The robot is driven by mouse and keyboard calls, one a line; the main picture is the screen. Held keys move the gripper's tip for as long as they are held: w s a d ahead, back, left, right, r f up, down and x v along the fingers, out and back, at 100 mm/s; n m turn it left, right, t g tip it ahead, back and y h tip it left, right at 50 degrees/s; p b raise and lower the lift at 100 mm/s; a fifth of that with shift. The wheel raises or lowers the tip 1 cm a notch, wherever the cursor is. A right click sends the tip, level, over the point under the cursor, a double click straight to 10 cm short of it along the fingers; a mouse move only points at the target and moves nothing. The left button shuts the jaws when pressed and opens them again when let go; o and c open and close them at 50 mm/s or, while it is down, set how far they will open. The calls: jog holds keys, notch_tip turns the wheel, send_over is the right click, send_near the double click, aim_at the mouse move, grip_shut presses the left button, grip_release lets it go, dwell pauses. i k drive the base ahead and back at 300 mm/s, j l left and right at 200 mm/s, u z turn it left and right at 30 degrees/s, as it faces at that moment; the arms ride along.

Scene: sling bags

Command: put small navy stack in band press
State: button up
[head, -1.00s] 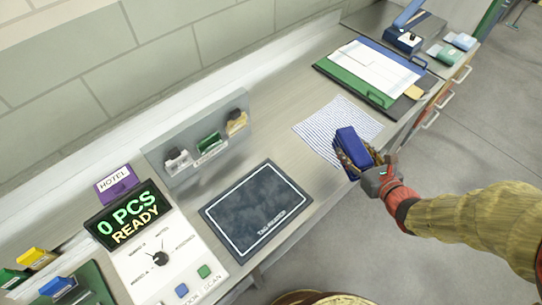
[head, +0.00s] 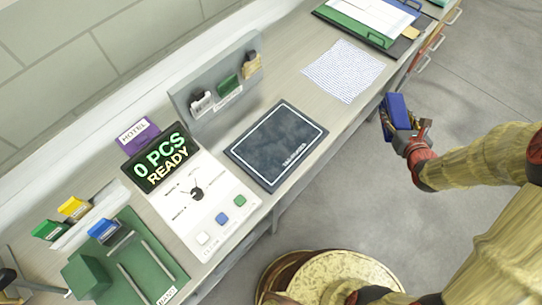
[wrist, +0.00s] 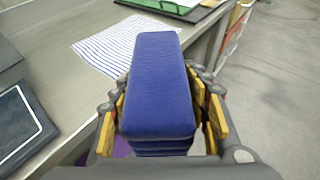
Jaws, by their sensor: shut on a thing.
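My gripper (head: 416,138) is shut on the small navy stack (head: 396,110), held in the air just off the front edge of the counter. In the wrist view the stack (wrist: 158,88) sits between the two yellow-padded fingers, its long blue top face up, with layers visible below its near end. The band press, a green device (head: 118,262) with two rails and a label reading BAND, stands at the lower left of the head view. A block on it is dark green. My gripper is far to the right of it.
A console (head: 205,205) reading "0 PCS READY" and a dark tag-reader mat (head: 277,146) lie between. A grey rack (head: 217,92) stands behind. A striped sheet (head: 343,72) lies bare. Small blue, yellow and green blocks (head: 74,207) stand behind the press.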

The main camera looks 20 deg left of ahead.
aim_at(145, 269)
jog(key=k+j, duration=0.3)
jog(key=k, duration=0.2)
jog(key=k+j, duration=0.3)
jog(key=k, duration=0.15)
jog(key=k+j, duration=0.3)
jog(key=k, duration=0.2)
jog(key=k+j, duration=0.3)
jog(key=k, duration=0.15)
